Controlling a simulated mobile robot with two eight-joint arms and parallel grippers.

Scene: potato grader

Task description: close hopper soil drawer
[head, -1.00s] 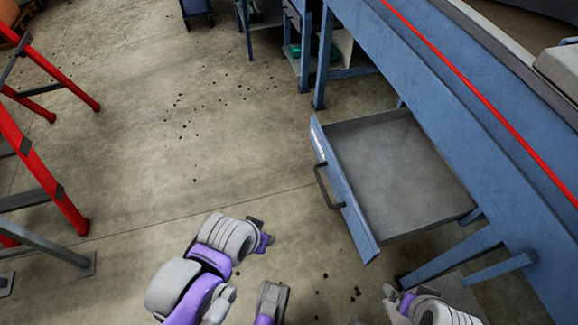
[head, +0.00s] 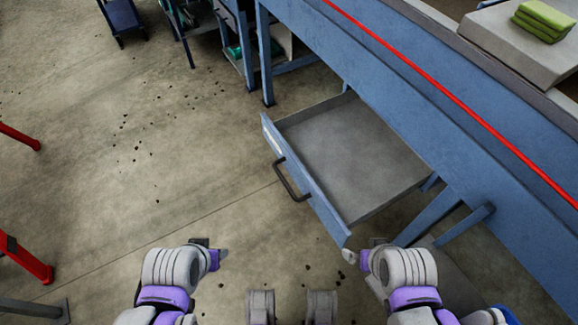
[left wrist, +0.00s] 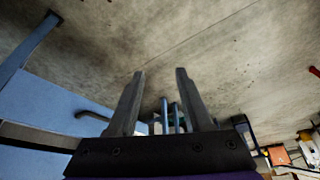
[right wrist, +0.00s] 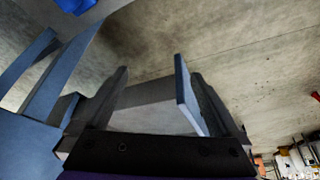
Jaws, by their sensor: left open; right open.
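The soil drawer (head: 355,150) is pulled out from under the blue hopper frame and looks empty. Its blue front panel (head: 305,180) carries a dark bar handle (head: 290,182). My left gripper (head: 214,251) is open and empty, left of and nearer than the handle, apart from the drawer. In the left wrist view, the open fingers (left wrist: 160,72) point over floor, with the handle (left wrist: 93,117) at left. My right gripper (head: 357,254) is open beside the drawer's near front corner. In the right wrist view, the drawer front (right wrist: 186,95) shows between the fingers (right wrist: 160,72); contact is unclear.
The blue machine frame (head: 430,105) with a red line runs along the right, its leg (head: 430,215) close to the right arm. Red legs (head: 25,255) stand far left. Green cloths (head: 541,20) lie top right. The floor left of the drawer is open, with scattered soil bits.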

